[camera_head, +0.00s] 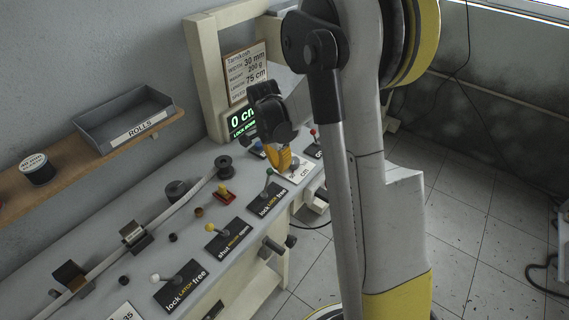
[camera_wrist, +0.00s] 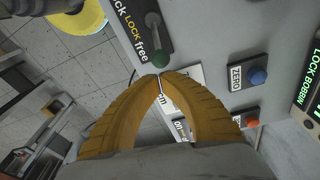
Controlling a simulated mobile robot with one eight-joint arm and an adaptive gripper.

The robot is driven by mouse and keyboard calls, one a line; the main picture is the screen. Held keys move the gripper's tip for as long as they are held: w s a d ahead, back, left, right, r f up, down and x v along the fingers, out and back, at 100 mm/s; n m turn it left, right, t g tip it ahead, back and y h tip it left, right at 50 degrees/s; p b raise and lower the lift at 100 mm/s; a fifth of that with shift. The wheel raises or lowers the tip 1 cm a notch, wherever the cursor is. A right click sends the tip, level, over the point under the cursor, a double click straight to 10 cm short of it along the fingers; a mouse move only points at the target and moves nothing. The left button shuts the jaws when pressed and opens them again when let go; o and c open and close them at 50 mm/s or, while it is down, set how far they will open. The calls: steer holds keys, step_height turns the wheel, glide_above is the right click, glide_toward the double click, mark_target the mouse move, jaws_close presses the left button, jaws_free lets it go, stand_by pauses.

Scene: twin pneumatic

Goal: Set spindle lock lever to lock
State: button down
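The spindle lock lever has a green knob (camera_head: 269,171) and a black plate (camera_head: 266,204) lettered "lock LOCK free". In the wrist view the green knob (camera_wrist: 161,60) is at the "free" end of the plate, and the lever leans that way. My gripper (camera_head: 283,165) has orange fingers and hangs over the bench just right of the knob. In the wrist view the fingertips (camera_wrist: 157,76) meet, with nothing visible between them. They are close to the knob on its "free" side; whether they touch it I cannot tell.
A "shut/open" lever with a yellow knob (camera_head: 209,227) and a latch lever with a white knob (camera_head: 155,278) stand along the bench to the left. The blue ZERO button (camera_wrist: 258,76) and a red button (camera_wrist: 252,122) are near my fingers. A green display (camera_head: 242,121) stands behind.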

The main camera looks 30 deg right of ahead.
steer(key=shift+a, duration=0.1)
stand_by(0.3)
steer(key=shift+s+a+r+h, duration=0.1)
steer(key=shift+a+r+h, duration=0.15)
steer(key=shift+h, duration=0.15)
steer(key=shift+s+a+r+t+h, duration=0.1)
steer(key=shift+a+r+t+h, duration=0.05)
steer(key=shift+a+t+h, duration=0.15)
steer(key=s+a+r+t+h+b, duration=0.1)
steer(key=s+a+t+h+b, duration=0.1)
steer(key=a+h+b, duration=0.3)
steer(key=shift+s+a+h, duration=0.4)
steer(key=shift+a, duration=0.9)
steer(key=shift+r, duration=0.1)
